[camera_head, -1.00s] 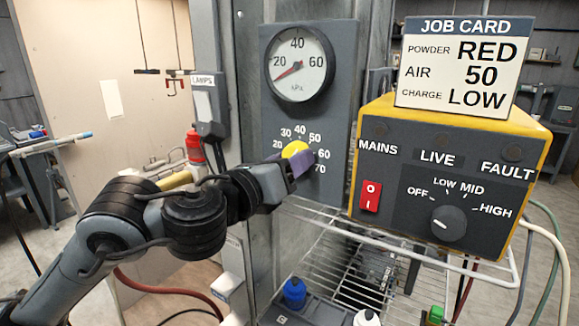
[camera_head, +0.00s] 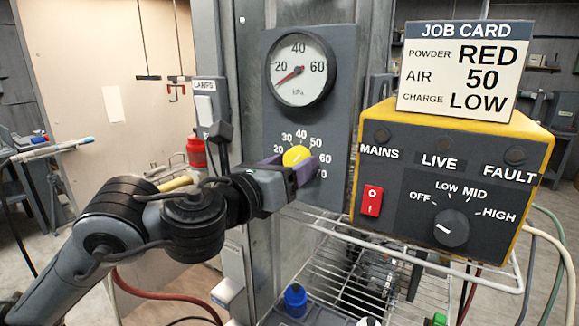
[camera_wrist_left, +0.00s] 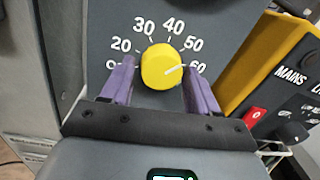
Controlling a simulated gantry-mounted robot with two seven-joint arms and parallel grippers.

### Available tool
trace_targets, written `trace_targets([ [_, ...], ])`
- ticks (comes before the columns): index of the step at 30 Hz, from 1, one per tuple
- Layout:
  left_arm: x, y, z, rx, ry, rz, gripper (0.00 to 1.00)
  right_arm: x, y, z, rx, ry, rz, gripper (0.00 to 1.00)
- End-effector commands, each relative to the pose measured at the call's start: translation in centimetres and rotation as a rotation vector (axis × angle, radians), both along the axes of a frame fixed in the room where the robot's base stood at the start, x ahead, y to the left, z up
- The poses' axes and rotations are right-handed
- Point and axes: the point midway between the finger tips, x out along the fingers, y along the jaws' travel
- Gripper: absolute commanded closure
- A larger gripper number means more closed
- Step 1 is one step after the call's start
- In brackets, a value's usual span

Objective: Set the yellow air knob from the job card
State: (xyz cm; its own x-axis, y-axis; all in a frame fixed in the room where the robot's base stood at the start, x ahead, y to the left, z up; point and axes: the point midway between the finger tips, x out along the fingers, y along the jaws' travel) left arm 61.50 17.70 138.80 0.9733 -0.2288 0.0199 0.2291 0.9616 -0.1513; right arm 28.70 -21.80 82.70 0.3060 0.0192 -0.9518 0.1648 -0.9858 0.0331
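The yellow knob (camera_head: 296,155) sits on the grey panel below the gauge, partly hidden by my left gripper (camera_head: 291,164). In the left wrist view the knob (camera_wrist_left: 160,64) shows whole, its white pointer aimed at about 60. My left gripper's purple fingers (camera_wrist_left: 160,78) stand open on either side of it, with a gap visible at each side. The gauge (camera_head: 300,69) needle points lower left, near or just under 20. The job card (camera_head: 464,70) reads powder RED, air 50, charge LOW. My right gripper is not in view.
A yellow control box (camera_head: 455,180) with a red mains switch (camera_head: 371,200) and a charge dial (camera_head: 451,228) stands to the right. A wire shelf (camera_head: 350,270) lies below. A blue-capped bottle (camera_head: 295,299) stands at its left. The lamps switch (camera_head: 205,105) is left of the panel.

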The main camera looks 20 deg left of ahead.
Motion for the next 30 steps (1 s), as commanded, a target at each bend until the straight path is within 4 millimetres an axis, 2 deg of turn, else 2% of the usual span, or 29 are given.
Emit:
trace_targets([
  [1, 0.0, 0.0, 0.0, 0.0, 0.0, 0.0, 0.31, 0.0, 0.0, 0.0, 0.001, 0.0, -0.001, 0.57],
  [2, 0.0, 0.0, 0.0, 0.0, 0.0, 0.0, 0.27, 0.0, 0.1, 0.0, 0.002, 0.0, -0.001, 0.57],
  [14, -0.6, 0.1, 0.1, 0.001, -0.001, -0.001, 0.27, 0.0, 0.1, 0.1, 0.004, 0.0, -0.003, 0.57],
  [20, -3.0, 0.7, 0.1, 0.002, -0.004, 0.001, 0.27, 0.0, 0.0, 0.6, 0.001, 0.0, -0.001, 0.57],
  [30, -8.5, 2.0, 0.0, 0.002, -0.004, 0.001, 0.27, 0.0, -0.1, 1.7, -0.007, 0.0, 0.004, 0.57],
])
